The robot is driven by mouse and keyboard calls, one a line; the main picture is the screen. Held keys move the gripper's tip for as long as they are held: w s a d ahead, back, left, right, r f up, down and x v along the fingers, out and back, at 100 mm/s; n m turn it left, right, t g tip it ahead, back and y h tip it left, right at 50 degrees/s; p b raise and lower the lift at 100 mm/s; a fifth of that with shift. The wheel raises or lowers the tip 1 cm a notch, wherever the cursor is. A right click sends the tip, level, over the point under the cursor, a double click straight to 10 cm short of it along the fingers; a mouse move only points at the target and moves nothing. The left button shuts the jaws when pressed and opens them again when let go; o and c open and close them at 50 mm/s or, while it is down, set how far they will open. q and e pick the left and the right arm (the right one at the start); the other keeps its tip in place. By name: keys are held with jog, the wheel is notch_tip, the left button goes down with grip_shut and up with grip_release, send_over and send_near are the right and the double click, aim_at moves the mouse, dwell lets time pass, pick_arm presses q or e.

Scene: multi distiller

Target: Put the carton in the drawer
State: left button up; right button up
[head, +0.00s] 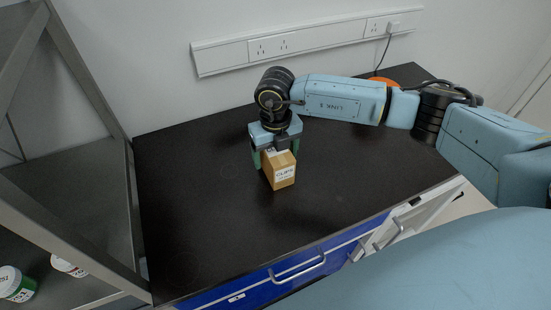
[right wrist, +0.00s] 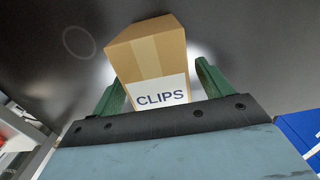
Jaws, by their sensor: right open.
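The carton (head: 279,172) is a small brown box with a white label, standing on the black worktop. In the right wrist view the carton (right wrist: 152,60) shows the label "CLIPS" and sits between the two green fingers. My right gripper (head: 272,160) is over the carton from behind, with its fingers open on either side; the fingers (right wrist: 160,90) look apart from the carton's sides. The blue drawer (head: 285,275) with a silver handle is under the worktop's front edge and looks closed. My left gripper is not in view.
A grey metal shelf frame (head: 80,90) stands on the left, with white and green containers (head: 17,284) low on it. An orange round thing (head: 383,81) lies at the back right, partly behind my right arm. The worktop (head: 190,200) is otherwise clear.

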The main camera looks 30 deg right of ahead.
jog(key=shift+f, duration=0.1)
jog(key=c, duration=1.2)
